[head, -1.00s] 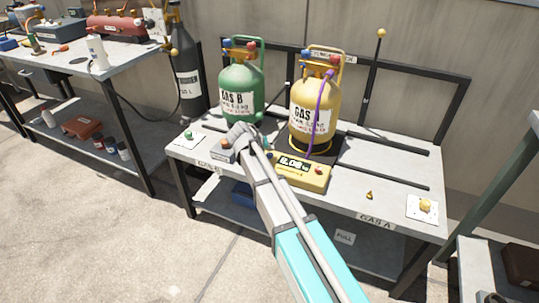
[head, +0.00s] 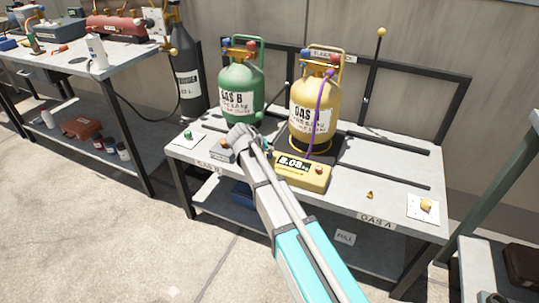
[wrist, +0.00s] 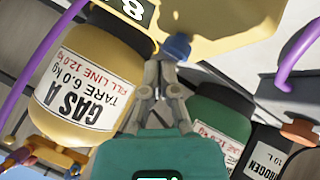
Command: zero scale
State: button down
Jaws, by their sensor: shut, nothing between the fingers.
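The scale has a yellow display unit (head: 302,172) on the front of the bench, with lit digits that look like 8.08 and a red knob at its right. The yellow GAS A cylinder (head: 313,105) stands upright on the scale's dark platform. In the wrist view, the display unit (wrist: 225,25) is at the top, with a blue button (wrist: 178,46) on its edge. My gripper (wrist: 164,68) is shut and empty, its tips close below the blue button; I cannot tell whether they touch.
The green GAS B cylinder (head: 240,85) stands just left of GAS A, close to my arm. A purple hose (head: 320,110) hangs down GAS A's front. A dark nitrogen cylinder (head: 187,80) stands behind left. The bench's right side is mostly clear.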

aim_at(269, 155)
jog(key=shift+f+b, duration=0.6)
dwell(1.0)
jog(key=shift+r, duration=0.1)
jog(key=shift+r+p, duration=0.95)
jog(key=shift+p, duration=0.1)
notch_tip(269, 155, up, 5)
jog(key=p, duration=0.5)
dwell(0.3)
jog(key=shift+d, duration=0.1)
dwell(0.7)
